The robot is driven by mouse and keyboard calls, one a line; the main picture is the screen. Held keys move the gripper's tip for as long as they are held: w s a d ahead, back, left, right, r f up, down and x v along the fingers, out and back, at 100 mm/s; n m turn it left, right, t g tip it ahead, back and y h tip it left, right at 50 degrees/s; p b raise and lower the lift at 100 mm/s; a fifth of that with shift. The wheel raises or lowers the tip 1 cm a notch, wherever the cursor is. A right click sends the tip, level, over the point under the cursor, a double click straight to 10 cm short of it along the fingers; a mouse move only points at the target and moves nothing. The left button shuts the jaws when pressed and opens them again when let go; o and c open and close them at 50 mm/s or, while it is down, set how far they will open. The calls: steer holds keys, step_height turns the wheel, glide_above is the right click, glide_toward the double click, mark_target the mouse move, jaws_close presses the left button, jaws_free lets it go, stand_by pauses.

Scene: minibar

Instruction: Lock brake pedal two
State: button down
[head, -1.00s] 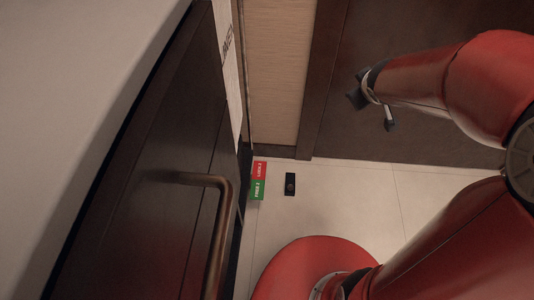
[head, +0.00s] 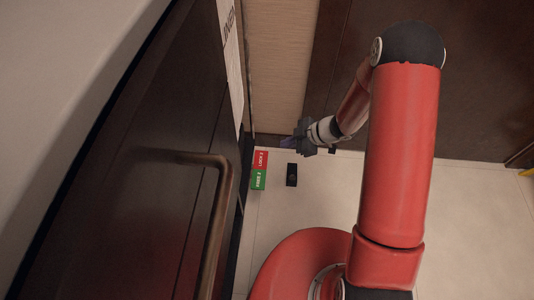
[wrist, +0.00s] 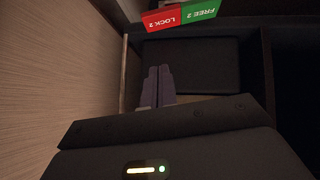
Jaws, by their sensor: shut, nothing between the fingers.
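The red pedal marked LOCK 2 (head: 260,158) and the green pedal marked FREE 2 (head: 258,179) sit side by side low at the foot of the dark cabinet, just above the floor. In the wrist view, the red LOCK 2 pedal (wrist: 162,21) and the green FREE 2 pedal (wrist: 200,12) show at the top, upside down. My gripper (head: 289,143) is to the right of the red pedal in the head view. In the wrist view its fingers (wrist: 159,72) are together and empty, below the red pedal in the picture and apart from it.
The dark cabinet with a bronze handle (head: 217,215) fills the left side. A pale wood-grain wall (head: 275,60) and a dark door (head: 470,80) stand behind. A small black object (head: 291,174) lies on the tiled floor (head: 310,200) near the pedals. A printed sheet (head: 232,70) is on the cabinet.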

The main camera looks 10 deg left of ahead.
steer(key=b, duration=0.2)
glide_above(259, 156)
steer(key=s+d, duration=0.1)
steer(key=d, duration=0.2)
step_height(259, 156, down, 7)
steer(key=shift+s+d+f, duration=0.1)
steer(key=shift+s, duration=0.05)
steer(key=shift+w+f+b, duration=0.25)
steer(key=shift+f+b, duration=0.15)
steer(key=shift+f, duration=0.75)
steer(key=shift+w+f, duration=0.2)
steer(key=shift+f, duration=0.45)
